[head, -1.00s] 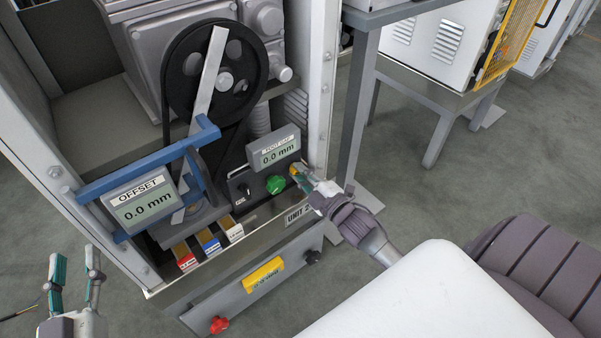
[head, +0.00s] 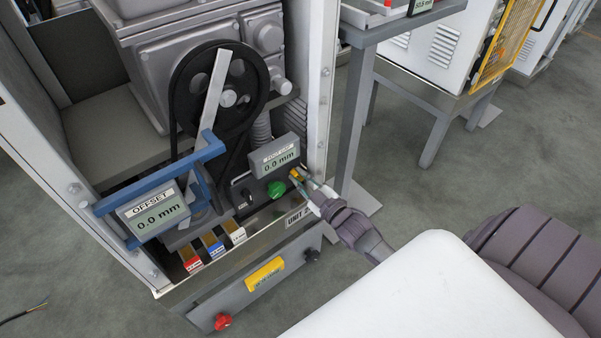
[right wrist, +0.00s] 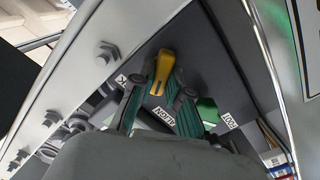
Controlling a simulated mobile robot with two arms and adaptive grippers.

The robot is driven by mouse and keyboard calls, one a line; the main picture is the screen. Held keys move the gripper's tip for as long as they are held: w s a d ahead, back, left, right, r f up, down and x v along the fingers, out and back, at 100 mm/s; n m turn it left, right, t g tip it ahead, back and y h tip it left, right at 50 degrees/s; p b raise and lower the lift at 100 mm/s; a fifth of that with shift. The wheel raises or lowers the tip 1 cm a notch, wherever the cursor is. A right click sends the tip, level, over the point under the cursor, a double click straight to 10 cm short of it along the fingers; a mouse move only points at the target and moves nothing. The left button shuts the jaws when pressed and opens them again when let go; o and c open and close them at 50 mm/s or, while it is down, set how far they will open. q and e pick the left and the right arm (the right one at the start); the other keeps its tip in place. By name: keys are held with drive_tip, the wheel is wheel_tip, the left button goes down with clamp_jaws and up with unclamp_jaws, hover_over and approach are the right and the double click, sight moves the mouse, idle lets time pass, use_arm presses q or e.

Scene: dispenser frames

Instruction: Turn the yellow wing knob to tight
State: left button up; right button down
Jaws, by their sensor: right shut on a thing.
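The yellow wing knob (head: 296,174) is on the dark panel inside the open frame, right of a green knob (head: 276,189). My right gripper (head: 302,179) reaches in from the lower right and is shut on the yellow wing knob. In the right wrist view the yellow knob (right wrist: 161,70) sits between the teal-padded fingertips (right wrist: 158,92), with its far end showing beyond them. An ALIGN label (right wrist: 163,143) lies below it; other labels there are partly hidden. My left gripper is out of view.
An OFFSET display (head: 155,212) and a smaller display (head: 274,156) both read 0.0 mm. A blue bracket (head: 160,182), a black pulley (head: 190,110) and a white frame post (head: 321,90) stand close by. A red knob (head: 222,321) is on the lower bar.

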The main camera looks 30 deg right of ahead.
drive_tip(key=shift+w+r+m+p, duration=0.1)
drive_tip(key=shift+r+m+p, duration=0.35)
drive_tip(key=shift+m, duration=0.45)
drive_tip(key=m+p, duration=0.1)
drive_tip(key=m, duration=0.2)
drive_tip(key=shift+f+m+p, duration=0.15)
drive_tip(key=shift+m+p, duration=0.15)
drive_tip(key=shift+p, duration=0.05)
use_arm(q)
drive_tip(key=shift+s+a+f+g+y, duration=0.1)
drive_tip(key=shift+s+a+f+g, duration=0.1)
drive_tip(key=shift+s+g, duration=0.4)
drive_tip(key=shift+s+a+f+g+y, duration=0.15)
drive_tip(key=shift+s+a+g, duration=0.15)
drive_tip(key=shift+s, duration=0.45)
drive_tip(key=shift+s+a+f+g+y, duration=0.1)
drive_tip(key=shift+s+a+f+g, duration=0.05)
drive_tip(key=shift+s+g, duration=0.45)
use_arm(e)
drive_tip(key=shift+d+m, duration=0.1)
drive_tip(key=shift+m, duration=0.5)
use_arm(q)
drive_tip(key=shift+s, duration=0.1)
